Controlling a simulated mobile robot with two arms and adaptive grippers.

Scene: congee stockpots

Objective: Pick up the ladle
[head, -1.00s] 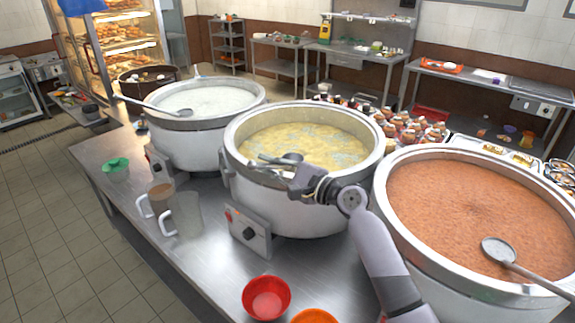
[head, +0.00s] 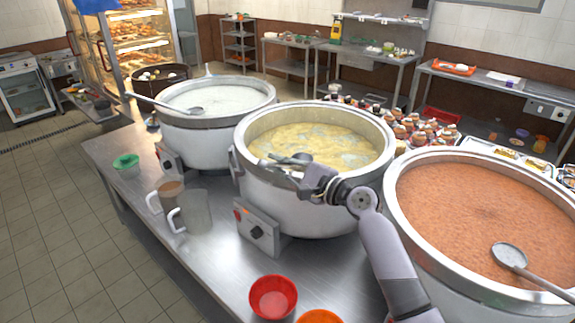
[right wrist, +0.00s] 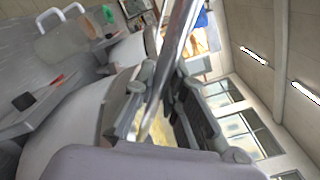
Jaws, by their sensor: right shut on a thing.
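A grey metal ladle (head: 288,159) is at the near rim of the middle pot (head: 300,210), over its pale yellow congee. My right gripper (head: 302,170) is shut on this ladle at the pot's rim. In the right wrist view the shiny handle (right wrist: 178,40) passes between the dark finger pads of the gripper (right wrist: 168,92). Part of the ladle is hidden by the fingers in the head view. My left gripper is not in view.
A pot of white congee (head: 215,130) and a pot of reddish-brown congee (head: 480,215) flank the middle one, each with its own ladle. Two mugs (head: 195,211), a green bowl (head: 127,165) and a red bowl (head: 273,297) stand on the steel counter (head: 225,265).

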